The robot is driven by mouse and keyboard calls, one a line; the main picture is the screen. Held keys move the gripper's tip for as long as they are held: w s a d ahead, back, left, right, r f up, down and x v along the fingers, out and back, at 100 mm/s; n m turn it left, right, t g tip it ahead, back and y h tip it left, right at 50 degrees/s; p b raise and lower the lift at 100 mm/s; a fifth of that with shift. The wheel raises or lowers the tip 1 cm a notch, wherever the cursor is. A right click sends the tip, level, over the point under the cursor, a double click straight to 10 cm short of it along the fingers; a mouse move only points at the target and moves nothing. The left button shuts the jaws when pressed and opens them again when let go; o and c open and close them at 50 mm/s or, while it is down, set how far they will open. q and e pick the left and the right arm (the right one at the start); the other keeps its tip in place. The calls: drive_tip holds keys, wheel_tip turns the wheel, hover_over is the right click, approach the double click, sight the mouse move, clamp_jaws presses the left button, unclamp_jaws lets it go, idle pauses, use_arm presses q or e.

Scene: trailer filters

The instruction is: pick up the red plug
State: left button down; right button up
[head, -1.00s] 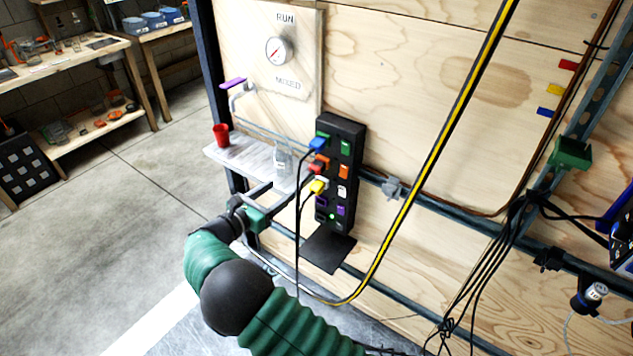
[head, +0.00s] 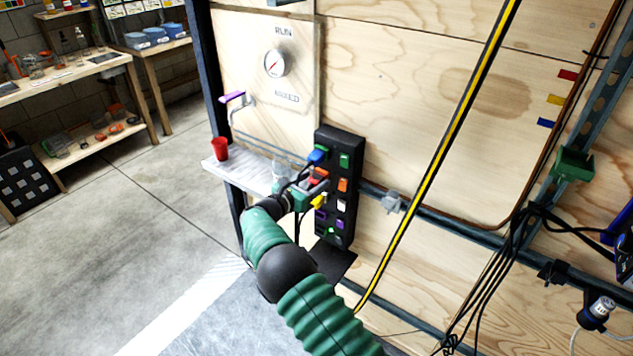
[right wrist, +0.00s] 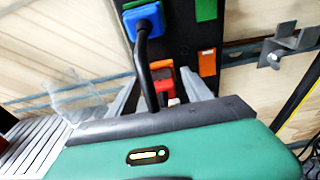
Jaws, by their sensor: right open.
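The red plug (head: 319,175) sits in the left column of the black socket panel (head: 347,146), below the blue plug (head: 317,156) and above the yellow plug (head: 318,202). My right gripper (head: 314,186) is at the red plug and partly hides it. In the right wrist view the red plug (right wrist: 167,88) shows between the two grey fingers (right wrist: 162,96), which are open and apart. The blue plug (right wrist: 143,19) is above, and its black cable hangs down in front of the gripper. Contact between fingers and plug cannot be told. My left gripper is not in view.
A shelf (head: 222,172) with a red cup (head: 220,148) is left of the panel. A clear bottle, blurred in the right wrist view (right wrist: 78,100), stands close to the gripper.

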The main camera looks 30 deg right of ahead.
drive_tip(key=shift+s, duration=0.1)
drive_tip(key=shift+c, duration=1)
drive_tip(key=shift+a, duration=0.1)
drive_tip(key=c, duration=0.7)
clamp_jaws()
drive_tip(key=shift+r, duration=0.15)
drive_tip(key=shift+a+r+p, duration=0.25)
drive_tip(key=shift+r+p, duration=0.05)
drive_tip(key=shift+p, duration=0.15)
drive_tip(key=s+a+r+p, duration=0.2)
drive_tip(key=a+r+p, duration=0.1)
drive_tip(key=a, duration=0.3)
drive_tip(key=s+a+r+p, duration=0.3)
drive_tip(key=a+r+p, duration=0.1)
drive_tip(key=a+p, duration=0.1)
drive_tip(key=shift+a+p, duration=0.4)
drive_tip(key=shift+a, duration=0.3)
drive_tip(key=shift+s+r, duration=0.1)
